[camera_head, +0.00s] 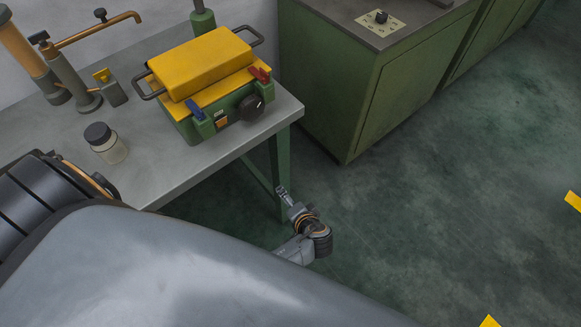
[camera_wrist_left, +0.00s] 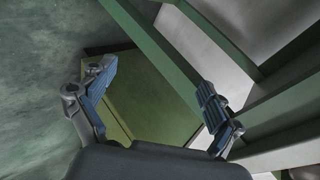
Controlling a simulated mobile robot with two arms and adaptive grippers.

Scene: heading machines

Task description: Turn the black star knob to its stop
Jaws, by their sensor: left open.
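The black star knob (camera_head: 252,107) sits on the front right side of a green box (camera_head: 227,118) with a yellow top, on the grey workbench. No gripper touches it. My left gripper (camera_head: 282,191) is low in front of the bench, beside a green bench leg and well below the knob. In the left wrist view my left gripper (camera_wrist_left: 157,85) shows its two blue-padded fingers wide apart with nothing between them. The knob does not show in the left wrist view. My right gripper is not in view.
The box has a blue lever (camera_head: 196,110), a red lever (camera_head: 260,75) and dark side handles. A black-lidded jar (camera_head: 106,143) and a copper-piped fixture (camera_head: 88,95) stand on the workbench (camera_head: 190,165). A green cabinet (camera_head: 370,90) stands right. Floor in front is open.

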